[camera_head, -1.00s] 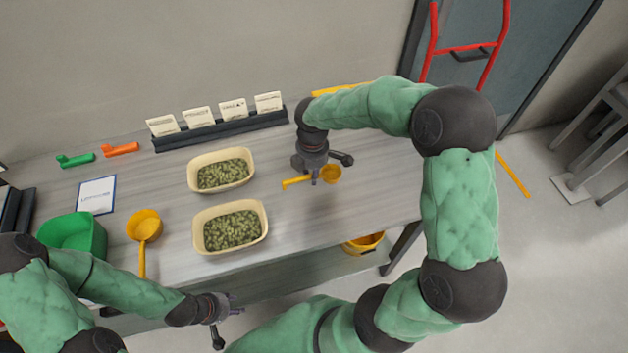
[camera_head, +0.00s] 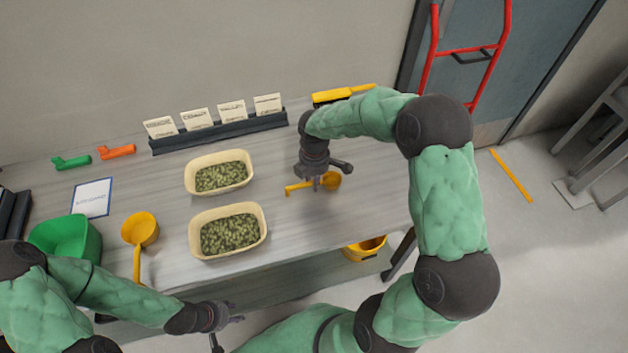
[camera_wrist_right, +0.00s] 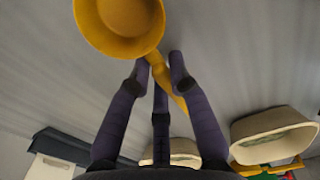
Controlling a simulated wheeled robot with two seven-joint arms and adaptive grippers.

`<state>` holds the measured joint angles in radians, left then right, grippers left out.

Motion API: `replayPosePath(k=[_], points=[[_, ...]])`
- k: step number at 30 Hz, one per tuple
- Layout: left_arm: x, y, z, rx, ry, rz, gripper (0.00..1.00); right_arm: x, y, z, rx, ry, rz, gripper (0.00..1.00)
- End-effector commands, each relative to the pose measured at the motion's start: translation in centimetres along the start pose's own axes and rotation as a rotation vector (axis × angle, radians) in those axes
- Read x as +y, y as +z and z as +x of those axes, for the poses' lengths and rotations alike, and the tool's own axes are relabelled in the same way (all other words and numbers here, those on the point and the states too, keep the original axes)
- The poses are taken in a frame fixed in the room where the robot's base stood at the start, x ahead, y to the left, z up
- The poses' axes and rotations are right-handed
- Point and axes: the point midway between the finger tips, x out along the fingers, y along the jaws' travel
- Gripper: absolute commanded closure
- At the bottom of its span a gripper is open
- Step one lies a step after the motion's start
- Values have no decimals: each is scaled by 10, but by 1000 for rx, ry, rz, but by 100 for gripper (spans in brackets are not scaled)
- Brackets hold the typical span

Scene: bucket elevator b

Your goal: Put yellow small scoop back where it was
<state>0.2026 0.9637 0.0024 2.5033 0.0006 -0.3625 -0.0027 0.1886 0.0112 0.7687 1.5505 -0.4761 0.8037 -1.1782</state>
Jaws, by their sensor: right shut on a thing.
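The small yellow scoop (camera_head: 331,181) is at my right gripper (camera_head: 318,182), on the right part of the table, right of the two cream trays. My right gripper is shut on its handle. In the right wrist view the scoop's round cup (camera_wrist_right: 120,22) is at the top, and the handle runs between the fingers (camera_wrist_right: 160,72). I cannot tell whether the scoop touches the table. A larger yellow scoop (camera_head: 140,229) lies at the left with its handle toward the front. My left gripper (camera_head: 228,331) is open and empty in front of the table edge.
Two cream trays of green pellets, the back one (camera_head: 219,160) and front one (camera_head: 264,221), stand mid-table. A card rack (camera_head: 215,131) and a yellow-handled tool (camera_head: 332,96) lie behind. A green scoop (camera_head: 65,235) is at left. A yellow bucket (camera_head: 365,248) is below the table.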

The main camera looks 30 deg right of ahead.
Motion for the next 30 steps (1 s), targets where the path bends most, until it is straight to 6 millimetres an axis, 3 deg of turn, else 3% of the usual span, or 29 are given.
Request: replayPosePath(k=[1, 2, 4, 17, 20, 30], points=[[0, 0, 1, 0, 0, 0, 60, 0, 0, 2, 0, -1, 0, 100], [0, 0, 1, 0, 0, 0, 60, 0, 0, 3, 0, -1, 0, 77], [0, 0, 1, 0, 0, 0, 60, 0, 0, 2, 0, -1, 0, 57], [1, 0, -2, 0, 0, 0, 60, 0, 0, -4, 0, 1, 0, 56], [2, 0, -6, 0, 0, 0, 60, 0, 0, -16, 0, 1, 0, 56], [10, 1, -28, 0, 0, 0, 60, 0, 0, -83, 0, 2, -1, 56]])
